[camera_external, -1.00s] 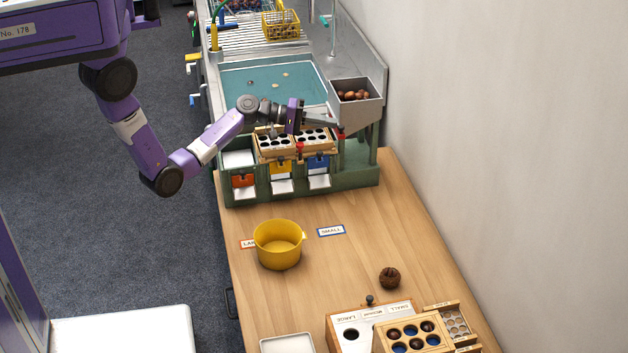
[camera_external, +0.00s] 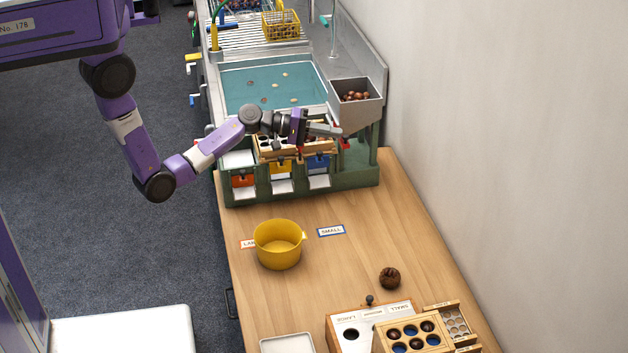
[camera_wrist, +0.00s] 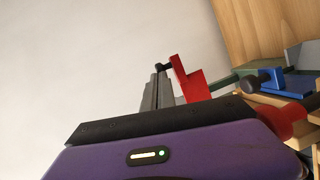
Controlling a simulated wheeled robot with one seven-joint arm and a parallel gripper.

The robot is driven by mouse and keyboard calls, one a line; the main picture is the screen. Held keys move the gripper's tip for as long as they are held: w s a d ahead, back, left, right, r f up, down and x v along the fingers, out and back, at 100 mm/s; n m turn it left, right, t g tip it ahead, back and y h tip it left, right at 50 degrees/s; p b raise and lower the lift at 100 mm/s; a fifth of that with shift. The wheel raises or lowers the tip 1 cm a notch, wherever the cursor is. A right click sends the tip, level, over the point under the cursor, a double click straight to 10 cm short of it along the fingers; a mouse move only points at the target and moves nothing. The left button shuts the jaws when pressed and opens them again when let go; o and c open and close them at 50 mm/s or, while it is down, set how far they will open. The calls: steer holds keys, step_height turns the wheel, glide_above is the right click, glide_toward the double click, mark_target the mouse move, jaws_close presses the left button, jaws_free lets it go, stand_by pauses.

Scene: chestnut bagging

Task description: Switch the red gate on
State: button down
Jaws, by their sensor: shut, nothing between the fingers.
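The red gate (camera_external: 345,143) is a small red part below the grey hopper at the back right of the green sorting machine. In the wrist view a red angled piece (camera_wrist: 189,82) stands just right of my grey fingers. My gripper (camera_external: 338,132) is shut and empty, pointing right, its tips close to the red part under the hopper. My gripper's fingers also show in the wrist view (camera_wrist: 160,88). I cannot tell whether they touch the red piece. A second, rounded red part (camera_wrist: 287,118) is at the right of the wrist view.
The grey hopper (camera_external: 343,110) holds brown chestnuts. The green machine (camera_external: 240,192) has orange, yellow and blue gates in front. A yellow pot (camera_external: 278,258) and a chestnut-coloured ball (camera_external: 390,278) stand on the wooden table (camera_external: 340,200). A wall rises on the right.

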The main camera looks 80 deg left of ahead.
steer(key=w+a+b+v, duration=0.1)
steer(key=a+b+v, duration=0.1)
steer(key=v, duration=1)
steer(key=shift+s+a+r, duration=0.2)
steer(key=shift+s+a, duration=0.2)
steer(key=shift+s, duration=0.05)
